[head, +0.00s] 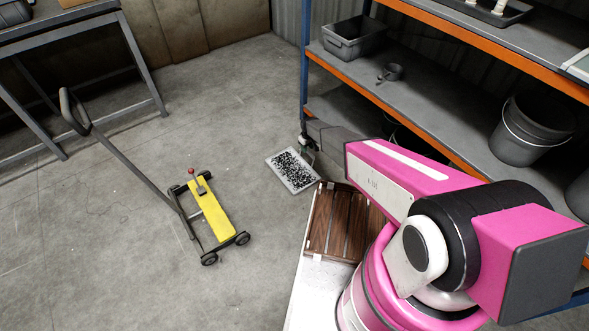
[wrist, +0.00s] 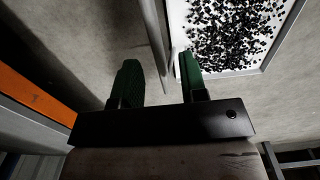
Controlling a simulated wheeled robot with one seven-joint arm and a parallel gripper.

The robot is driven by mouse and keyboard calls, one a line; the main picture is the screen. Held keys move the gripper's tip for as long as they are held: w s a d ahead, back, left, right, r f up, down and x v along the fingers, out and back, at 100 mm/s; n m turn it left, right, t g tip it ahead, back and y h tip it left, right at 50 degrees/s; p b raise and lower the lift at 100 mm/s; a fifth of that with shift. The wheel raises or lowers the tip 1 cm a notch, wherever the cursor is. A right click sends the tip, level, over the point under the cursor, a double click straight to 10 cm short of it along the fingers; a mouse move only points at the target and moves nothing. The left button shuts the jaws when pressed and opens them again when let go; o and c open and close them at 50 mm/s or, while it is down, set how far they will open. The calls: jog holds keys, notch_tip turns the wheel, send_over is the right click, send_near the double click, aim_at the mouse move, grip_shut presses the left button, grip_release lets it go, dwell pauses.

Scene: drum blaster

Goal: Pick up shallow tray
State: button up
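The shallow tray (head: 280,177) is a light, rectangular tray holding many small black pieces. In the head view it is left of my gripper (head: 308,150), above or on the concrete floor; I cannot tell which. In the wrist view the tray (wrist: 177,22) fills the upper right, with its near-side wall running down between the two green fingers. My gripper (wrist: 158,70) is open, with a gap between the fingers and the right finger overlapping the tray's inner side. Contact with the wall cannot be told. My pink arm hides part of the shelf in the head view.
A shelf rack (head: 420,95) with orange beams stands at right, holding a grey bin (head: 353,38) and a bucket (head: 530,130). A slatted wooden crate (head: 335,222) sits beside my arm's base. A yellow trolley (head: 212,212) stands on the floor at left; floor around it is clear.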

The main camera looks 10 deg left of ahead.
aim_at(308, 153)
jog(key=f, duration=0.4)
jog(key=shift+s+d+f, duration=0.15)
jog(key=shift+d+f, duration=0.1)
jog(key=shift+f, duration=0.1)
jog(key=shift+c, duration=0.3)
grip_shut()
jog(key=shift+r, duration=0.15)
dwell(0.6)
